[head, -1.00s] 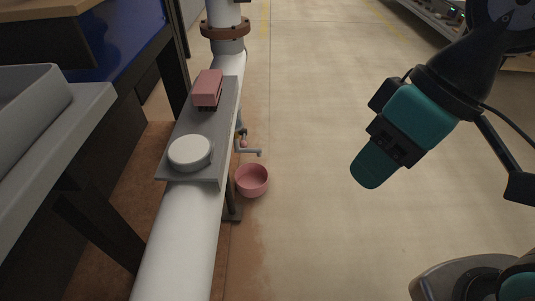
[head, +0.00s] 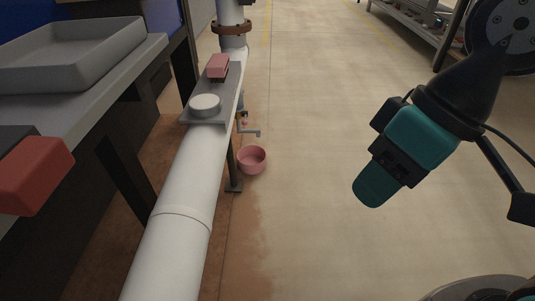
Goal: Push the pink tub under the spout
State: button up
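The pink tub (head: 251,160) sits upright on the floor, just right of the white pipe and its dark support post. The grey spout (head: 249,132) sticks out to the right from beside the pipe, above and beyond the tub in the picture. I cannot tell the exact gap between them. My gripper (head: 371,187) is teal and black and hangs at the right, well apart from the tub. Its fingers are seen from the side, so their opening does not show.
A grey plate (head: 232,85) on the white pipe (head: 182,213) carries a white round lid (head: 206,105) and a pink block (head: 217,66). A bench with a grey tray (head: 75,53) and a red block (head: 37,177) stands left. The floor (head: 315,110) right of the tub is clear.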

aim_at(252, 159)
jog(key=k, duration=0.9)
jog(key=u, duration=2.6)
jog(key=k, duration=0.3)
jog(key=z, duration=2.9)
jog(key=i, duration=1.85)
